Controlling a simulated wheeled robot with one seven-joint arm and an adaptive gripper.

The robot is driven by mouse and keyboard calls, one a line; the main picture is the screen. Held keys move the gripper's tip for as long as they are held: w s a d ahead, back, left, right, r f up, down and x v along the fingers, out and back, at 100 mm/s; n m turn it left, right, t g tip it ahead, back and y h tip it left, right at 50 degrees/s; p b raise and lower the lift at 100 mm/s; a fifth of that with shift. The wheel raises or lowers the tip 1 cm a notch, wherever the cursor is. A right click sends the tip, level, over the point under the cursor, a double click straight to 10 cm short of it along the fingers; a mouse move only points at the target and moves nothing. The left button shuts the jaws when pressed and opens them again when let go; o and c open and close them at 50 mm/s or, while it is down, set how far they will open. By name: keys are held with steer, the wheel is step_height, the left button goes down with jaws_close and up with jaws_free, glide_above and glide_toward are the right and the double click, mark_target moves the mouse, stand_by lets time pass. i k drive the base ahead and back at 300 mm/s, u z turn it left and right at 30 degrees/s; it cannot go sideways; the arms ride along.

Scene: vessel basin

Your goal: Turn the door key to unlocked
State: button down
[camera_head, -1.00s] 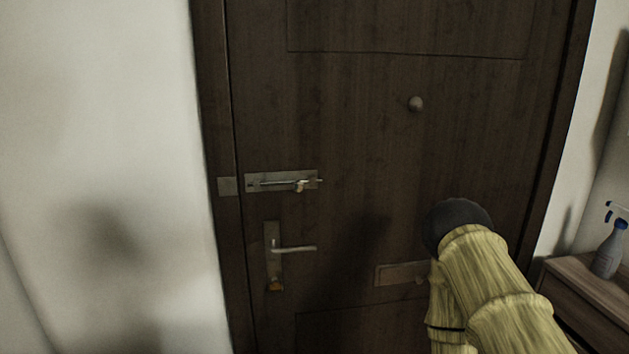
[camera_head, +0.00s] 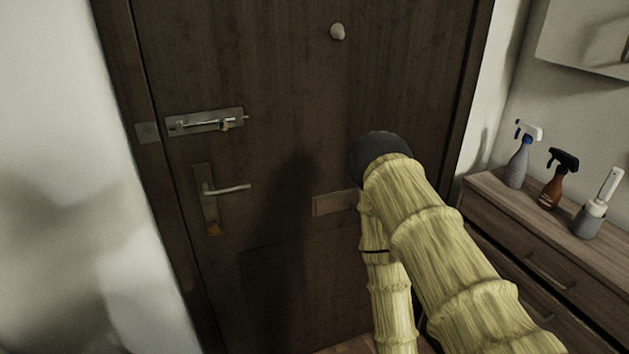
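The dark wooden door (camera_head: 290,90) stands shut in front of me. A small orange-brown door key (camera_head: 213,229) sits at the bottom of the handle plate, below the lever handle (camera_head: 228,189); it is too small to tell which way it is turned. A sliding bolt (camera_head: 205,123) is mounted above the handle. My arm, in a yellowish ribbed cover, reaches up from the lower right and ends in a dark rounded part to the right of the handle. My gripper's fingers do not show; they are hidden or out of the picture.
A wooden drawer cabinet (camera_head: 510,222) stands at the right, beside the door. On it are a blue-grey spray bottle (camera_head: 518,163), a brown spray bottle (camera_head: 553,186) and a grey container with a white top (camera_head: 591,216). A mail slot plate (camera_head: 334,203) is partly behind my arm. A pale wall is at the left.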

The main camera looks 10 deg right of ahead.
mark_target(214, 229)
steer(key=u, duration=0.25)
steer(key=k, duration=0.3)
steer(key=u, duration=1)
steer(key=k, duration=1.05)
steer(key=u, duration=0.05)
steer(key=i, duration=0.85)
steer(key=z, duration=0.45)
